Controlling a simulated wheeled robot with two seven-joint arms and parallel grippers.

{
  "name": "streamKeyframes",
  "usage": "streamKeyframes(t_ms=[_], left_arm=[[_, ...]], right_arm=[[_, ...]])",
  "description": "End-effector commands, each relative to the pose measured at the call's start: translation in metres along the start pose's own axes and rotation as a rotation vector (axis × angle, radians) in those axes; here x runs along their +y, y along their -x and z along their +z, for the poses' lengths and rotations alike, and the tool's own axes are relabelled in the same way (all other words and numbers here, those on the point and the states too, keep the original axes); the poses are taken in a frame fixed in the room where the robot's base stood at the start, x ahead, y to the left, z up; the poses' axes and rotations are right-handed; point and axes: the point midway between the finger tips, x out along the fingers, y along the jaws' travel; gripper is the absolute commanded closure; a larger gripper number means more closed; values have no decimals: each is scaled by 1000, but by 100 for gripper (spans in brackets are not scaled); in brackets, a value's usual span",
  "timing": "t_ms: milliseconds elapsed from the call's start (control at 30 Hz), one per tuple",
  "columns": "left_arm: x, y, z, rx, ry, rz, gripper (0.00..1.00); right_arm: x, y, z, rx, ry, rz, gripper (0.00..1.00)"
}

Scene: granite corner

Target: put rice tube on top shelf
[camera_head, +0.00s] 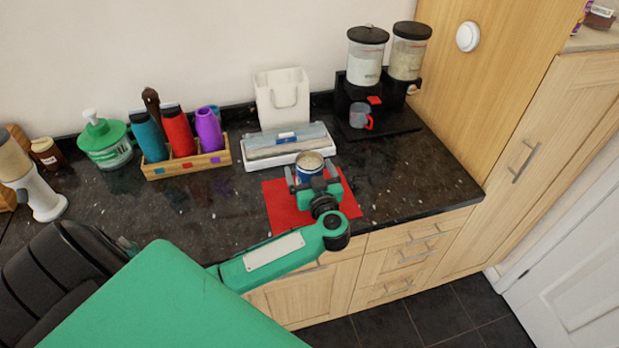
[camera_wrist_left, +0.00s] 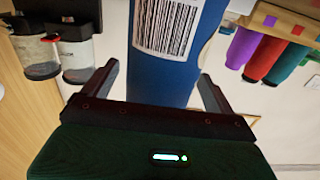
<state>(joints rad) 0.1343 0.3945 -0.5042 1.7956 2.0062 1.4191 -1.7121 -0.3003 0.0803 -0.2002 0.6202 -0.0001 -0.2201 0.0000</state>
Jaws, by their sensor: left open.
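The rice tube (camera_head: 310,162), a blue cylinder with a pale top, stands upright on a red mat (camera_head: 280,204) on the dark counter. My left gripper (camera_head: 312,182) is at the tube, with its fingers on either side of it. In the left wrist view the tube (camera_wrist_left: 172,75) shows blue with a white barcode label and lies between the two open fingers (camera_wrist_left: 160,92). A gap shows beside the fingers there. My right gripper is not in view. No top shelf can be made out for certain.
Behind the mat are a white tray (camera_head: 262,160) with a flat package and a white bag-shaped holder (camera_head: 284,98). A wooden box (camera_head: 187,163) of coloured bottles stands left.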

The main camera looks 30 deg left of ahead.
Motion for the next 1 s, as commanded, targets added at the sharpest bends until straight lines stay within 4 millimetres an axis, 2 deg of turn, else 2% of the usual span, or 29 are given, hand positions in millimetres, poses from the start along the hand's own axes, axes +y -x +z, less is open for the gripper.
streamKeyframes(t_ms=[267,367,600,633,667,1000], left_arm=[[0,-5,1,0,0,1,10],[0,-4,1,0,0,1,26],[0,-4,1,-1,0,1,71],[0,-5,0,1,1,1,71],[0,-5,0,1,1,1,77],[0,-4,-8,1,3,1,77]], right_arm=[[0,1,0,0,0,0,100],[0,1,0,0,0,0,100],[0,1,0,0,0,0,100],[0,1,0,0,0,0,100],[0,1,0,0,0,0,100],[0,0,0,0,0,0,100]])
